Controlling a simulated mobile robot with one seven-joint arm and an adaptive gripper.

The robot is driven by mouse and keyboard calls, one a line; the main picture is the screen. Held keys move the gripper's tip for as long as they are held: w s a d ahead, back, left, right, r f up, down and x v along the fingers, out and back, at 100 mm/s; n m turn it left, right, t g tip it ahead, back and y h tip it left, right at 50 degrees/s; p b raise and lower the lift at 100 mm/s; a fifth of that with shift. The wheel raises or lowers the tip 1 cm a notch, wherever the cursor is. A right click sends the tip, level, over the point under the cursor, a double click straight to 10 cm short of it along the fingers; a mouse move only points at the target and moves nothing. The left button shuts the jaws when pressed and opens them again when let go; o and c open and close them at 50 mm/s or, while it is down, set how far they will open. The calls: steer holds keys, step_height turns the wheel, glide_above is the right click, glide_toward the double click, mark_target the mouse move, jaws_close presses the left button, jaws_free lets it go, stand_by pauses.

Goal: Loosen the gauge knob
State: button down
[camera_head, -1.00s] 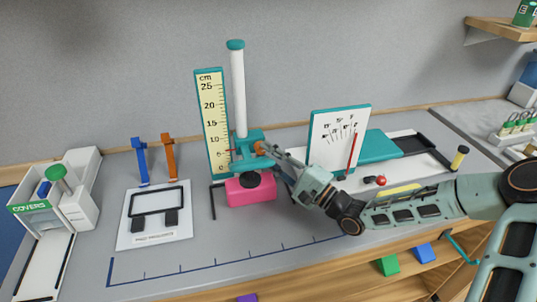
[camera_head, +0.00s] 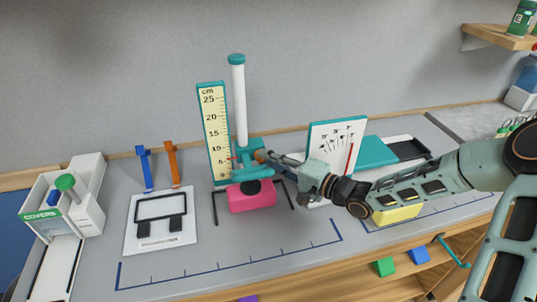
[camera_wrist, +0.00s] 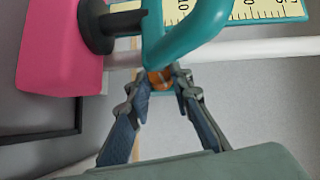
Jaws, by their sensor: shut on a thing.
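The gauge knob is a small orange-brown knob (camera_head: 260,156) on the teal carriage (camera_head: 252,172) of the upright height gauge. It also shows in the wrist view (camera_wrist: 160,80). My gripper (camera_head: 269,158) reaches in from the right and is shut on the knob, with one finger on each side of it in the wrist view (camera_wrist: 162,86). The carriage rides on a white post (camera_head: 239,105) beside a yellow centimetre scale (camera_head: 214,125). A black round foot (camera_head: 252,187) under the carriage meets a pink block (camera_head: 250,198). The fingertips partly hide the knob.
A dial board (camera_head: 325,142) with a red needle stands to the right, close behind my arm. The front bench is mostly clear.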

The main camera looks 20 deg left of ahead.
steer(key=shift+s+a+r+n+t+h+b, duration=0.15)
steer(key=shift+r+n+t+h+b, duration=0.2)
steer(key=shift+n+h, duration=0.95)
steer(key=shift+s+a+r+n+t+h+b, duration=0.15)
steer(key=shift+n+h+b, duration=0.25)
steer(key=shift+n+h, duration=0.9)
steer(key=shift+a+r+n+t+h+b, duration=0.2)
steer(key=shift+n+t+h+b, duration=0.15)
steer(key=shift+n+h, duration=0.95)
steer(key=shift+r+m+h, duration=0.1)
steer(key=shift+m+h, duration=0.2)
steer(key=c, duration=2)
jaws_free()
steer(key=shift+d+p, duration=0.1)
steer(key=shift+p, duration=0.3)
